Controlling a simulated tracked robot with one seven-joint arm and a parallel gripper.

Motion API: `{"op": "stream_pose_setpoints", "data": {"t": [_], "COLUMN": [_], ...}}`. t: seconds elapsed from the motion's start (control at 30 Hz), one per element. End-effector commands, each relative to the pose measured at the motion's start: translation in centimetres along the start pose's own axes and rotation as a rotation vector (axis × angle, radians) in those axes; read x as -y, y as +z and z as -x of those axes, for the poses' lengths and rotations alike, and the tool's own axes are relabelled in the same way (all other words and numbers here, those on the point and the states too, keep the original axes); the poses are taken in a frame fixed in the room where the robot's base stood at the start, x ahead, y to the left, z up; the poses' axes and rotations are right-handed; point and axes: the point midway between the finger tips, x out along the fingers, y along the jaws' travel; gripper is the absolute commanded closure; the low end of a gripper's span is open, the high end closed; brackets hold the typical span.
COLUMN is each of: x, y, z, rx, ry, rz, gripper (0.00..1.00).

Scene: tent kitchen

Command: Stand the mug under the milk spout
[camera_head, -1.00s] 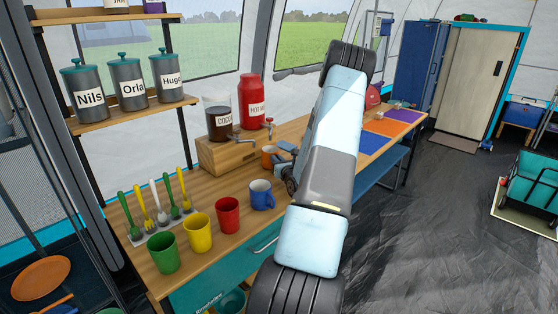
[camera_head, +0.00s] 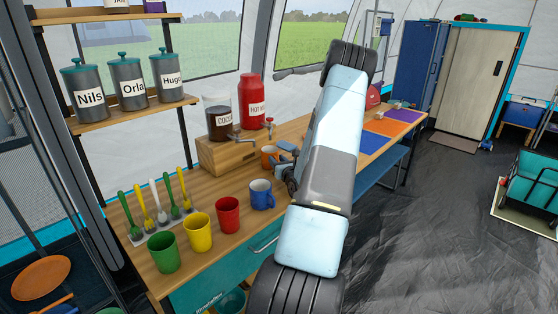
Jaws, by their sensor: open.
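A red dispenser (camera_head: 252,101), its label partly readable as "HOT M...", stands at the back of the wooden counter. Its small red-topped spout (camera_head: 269,124) faces the front. An orange mug (camera_head: 268,158) stands upright on the counter below that spout, against or just in front of the wooden stand. I cannot tell whether it is centred under the spout. My gripper (camera_head: 279,152) is open just right of the orange mug, partly hidden by my arm. From this angle I cannot tell whether its fingers touch the mug.
A cocoa dispenser (camera_head: 219,117) stands left of the red one on the wooden stand (camera_head: 222,154). Blue (camera_head: 261,194), red (camera_head: 228,215), yellow (camera_head: 198,232) and green (camera_head: 163,252) mugs line the front edge. Coloured cutlery (camera_head: 158,205) stands at left. Coloured mats (camera_head: 386,127) lie at the far right.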

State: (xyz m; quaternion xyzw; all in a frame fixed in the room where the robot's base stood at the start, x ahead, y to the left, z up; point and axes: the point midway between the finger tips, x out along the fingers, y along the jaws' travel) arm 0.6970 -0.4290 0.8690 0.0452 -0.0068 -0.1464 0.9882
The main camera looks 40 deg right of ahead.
Motion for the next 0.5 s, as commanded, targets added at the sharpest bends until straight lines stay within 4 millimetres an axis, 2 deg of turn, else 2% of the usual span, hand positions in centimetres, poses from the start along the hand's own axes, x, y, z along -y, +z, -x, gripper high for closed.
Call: {"op": "stream_pose_setpoints", "data": {"t": [0.5], "x": [0.0], "y": [0.0], "z": [9.1], "rx": [-0.002], "ry": [-0.002], "rz": [-0.001], "gripper": [0.59]}}
